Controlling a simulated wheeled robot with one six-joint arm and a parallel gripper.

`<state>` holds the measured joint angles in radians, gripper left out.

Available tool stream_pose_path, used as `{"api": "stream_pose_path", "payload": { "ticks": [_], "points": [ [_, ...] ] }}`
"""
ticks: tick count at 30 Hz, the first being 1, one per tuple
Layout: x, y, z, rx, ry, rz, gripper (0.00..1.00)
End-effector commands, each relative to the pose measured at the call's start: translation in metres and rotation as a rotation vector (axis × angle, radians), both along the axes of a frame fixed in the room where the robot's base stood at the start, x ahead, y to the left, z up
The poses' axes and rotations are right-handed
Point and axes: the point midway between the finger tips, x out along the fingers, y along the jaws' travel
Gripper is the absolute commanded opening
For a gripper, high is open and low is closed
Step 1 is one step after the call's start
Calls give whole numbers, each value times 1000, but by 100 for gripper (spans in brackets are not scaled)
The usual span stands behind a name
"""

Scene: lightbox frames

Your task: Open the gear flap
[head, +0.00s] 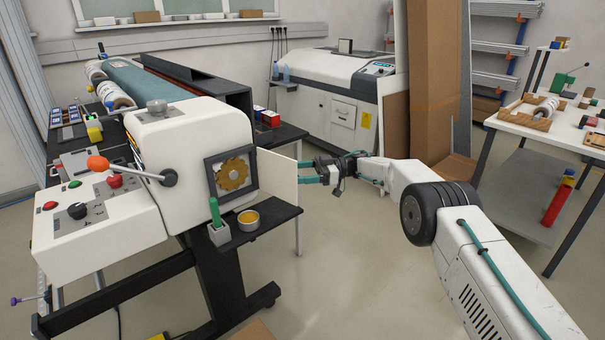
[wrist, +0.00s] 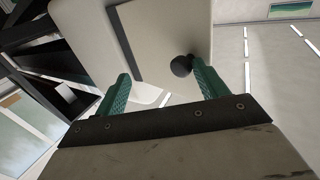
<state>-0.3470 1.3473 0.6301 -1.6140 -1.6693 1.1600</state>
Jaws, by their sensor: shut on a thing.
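The gear flap (head: 279,180) is a pale panel on the right side of the white machine head. It stands swung out, leaving the yellow gear (head: 233,175) in its dark square frame uncovered. My gripper (head: 301,172) is at the flap's free right edge, its green fingers against it. In the wrist view the flap (wrist: 165,35) fills the upper middle. A black knob (wrist: 181,66) on it touches the right finger of my gripper (wrist: 160,70). My gripper is shut on the flap, though its fingers look well apart; the exact contact is partly unclear.
A dark shelf (head: 273,231) below the gear holds a grey cup with a green handle (head: 217,222) and a yellow-filled bowl (head: 248,220). An orange-knobbed lever (head: 98,163) juts from the machine's left. The floor right of the flap is clear.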

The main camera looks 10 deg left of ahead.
Motion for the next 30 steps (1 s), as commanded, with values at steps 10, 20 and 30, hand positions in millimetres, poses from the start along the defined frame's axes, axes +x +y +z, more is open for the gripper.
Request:
{"api": "stream_pose_path", "payload": {
  "ticks": [10,20,30],
  "points": [
    [-1,6,5,5,-3,-1,44],
    [3,-1,4,5,-2,-3,44],
    [29,-60,1,2,0,-6,44]
  ]
}}
